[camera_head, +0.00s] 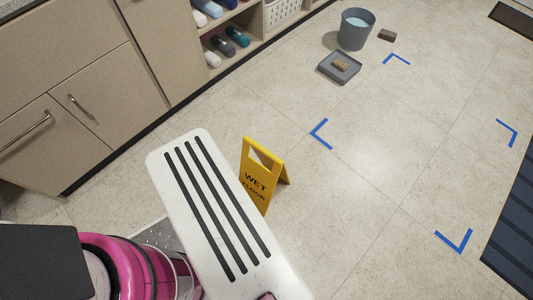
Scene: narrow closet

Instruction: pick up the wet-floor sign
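The yellow wet-floor sign (254,182) stands upright on the tiled floor near the middle of the head view. It is folded out as an A-frame, with a cut-out handle opening at its top and dark lettering on its face. My white slotted arm link stands in front of it and hides part of its lower left side. My gripper is not in view.
Beige cabinets (68,95) and an open shelf with bottles (237,36) line the left. A grey bucket (356,29), a grey tray (328,69) and a brown block (387,35) sit at the back. Blue tape corners (319,134) mark clear floor on the right.

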